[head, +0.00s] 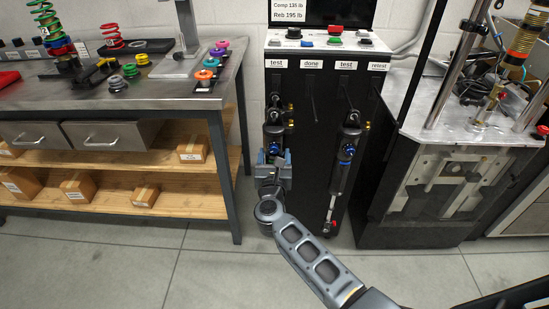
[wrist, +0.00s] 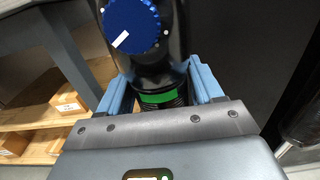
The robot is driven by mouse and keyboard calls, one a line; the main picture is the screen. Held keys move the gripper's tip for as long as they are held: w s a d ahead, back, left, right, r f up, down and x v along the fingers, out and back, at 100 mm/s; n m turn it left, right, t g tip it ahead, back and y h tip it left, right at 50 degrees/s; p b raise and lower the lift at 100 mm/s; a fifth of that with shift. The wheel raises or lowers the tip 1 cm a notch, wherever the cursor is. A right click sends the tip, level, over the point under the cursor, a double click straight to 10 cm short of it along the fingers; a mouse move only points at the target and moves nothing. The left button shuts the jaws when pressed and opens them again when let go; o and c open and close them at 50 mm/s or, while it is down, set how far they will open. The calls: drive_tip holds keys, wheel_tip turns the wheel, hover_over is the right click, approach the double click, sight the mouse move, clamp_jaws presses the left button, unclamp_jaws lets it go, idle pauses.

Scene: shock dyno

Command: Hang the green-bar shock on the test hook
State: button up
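The green-bar shock (wrist: 160,50) is black with a blue knob and a green band low on its body in the wrist view.
A second black shock (head: 343,165) with a blue ring hangs below the right "test" label. "Done" (head: 312,64) and "retest" (head: 379,64) labels mark other places on the cabinet (head: 312,150). A workbench (head: 120,90) stands left, a metal machine (head: 440,180) right. The near floor is clear.

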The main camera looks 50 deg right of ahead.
drive_tip(key=o, duration=0.4)
drive_tip(key=shift+f, duration=0.1)
drive_tip(key=shift+o, duration=0.2)
drive_tip(key=v, duration=0.8)
drive_tip(key=s+a+r+m+t+y, duration=0.1)
drive_tip(key=s+a+r+m+y, duration=0.3)
drive_tip(key=s+m, duration=0.4)
drive_tip(key=s+a+r+m+t+y+p, duration=0.1)
drive_tip(key=s+a+r+m+y, duration=0.4)
drive_tip(key=s+a+m, duration=0.4)
drive_tip(key=s+a+r+m+t+y+p, duration=0.1)
drive_tip(key=s+a+r+m+y, duration=0.4)
drive_tip(key=s, duration=1.3)
drive_tip(key=a+r+m, duration=0.1)
drive_tip(key=m, duration=0.2)
drive_tip(key=shift+a+r+m+t, duration=0.25)
drive_tip(key=shift+a+m+t, duration=0.05)
drive_tip(key=shift+a+t, duration=0.1)
